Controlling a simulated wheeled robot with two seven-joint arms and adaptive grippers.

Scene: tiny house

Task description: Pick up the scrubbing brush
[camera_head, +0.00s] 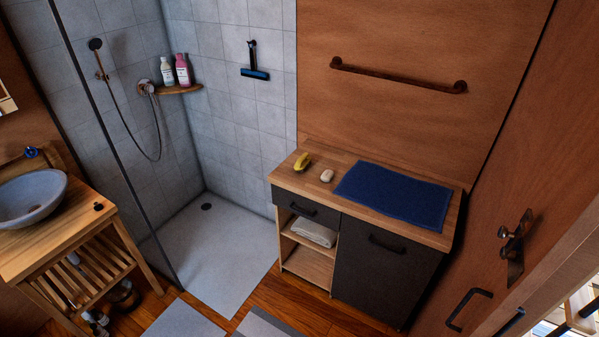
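A small yellow object (302,162), which looks like the scrubbing brush, lies on the left end of the wooden top of a low cabinet (318,160). A pale rounded piece, likely soap (327,176), lies just to its right, apart from it. The brush is small in the view, so its bristles cannot be made out. Nothing covers it. Neither of my grippers shows in the head view.
A folded dark blue towel (394,194) covers the right part of the cabinet top. A glass shower panel (118,150) stands at left, near a washstand with a round basin (30,198). Wooden floor (302,312) shows in front of the cabinet. A door handle (515,246) is at right.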

